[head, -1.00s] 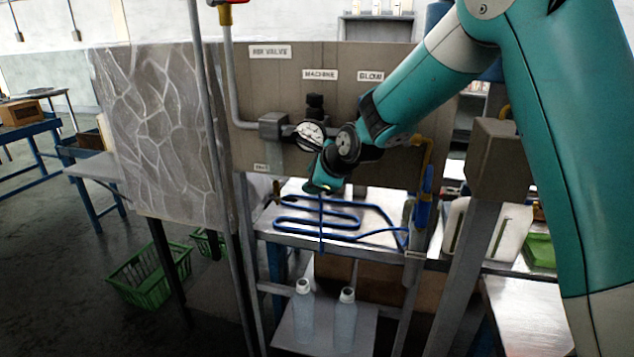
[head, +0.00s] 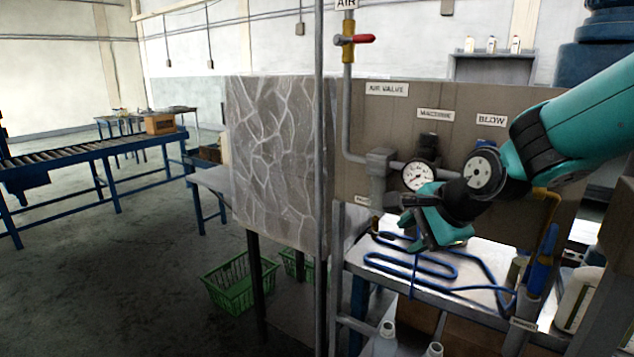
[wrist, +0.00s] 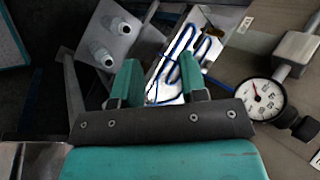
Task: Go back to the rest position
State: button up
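My gripper (head: 440,240) hangs at the end of my teal arm, in front of the grey valve panel (head: 385,125) and above the metal table (head: 470,270) in the head view. In the wrist view the two teal fingers (wrist: 158,82) stand apart with nothing between them. Behind the gap lies the table with the blue hose (wrist: 172,62) on it. The gripper touches nothing that I can see. The round gauge (head: 417,176) is close behind it, and in the wrist view the gauge (wrist: 262,100) is to the right.
A grey pole (head: 319,200) rises left of the panel. Green baskets (head: 230,285) sit on the floor. Open floor (head: 110,270) lies at left.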

jog(key=s+a+n+g, duration=0.1)
jog(key=s+n+g, duration=0.2)
jog(key=s+n, duration=0.7)
jog(key=s+a+r+n+g, duration=0.1)
jog(key=s+a+n+g, duration=0.1)
jog(key=s+n, duration=0.9)
jog(key=s+g, duration=0.1)
jog(key=s, duration=0.5)
jog(key=shift+a+r, duration=0.15)
jog(key=shift+r, duration=0.15)
jog(key=shift+w, duration=0.1)
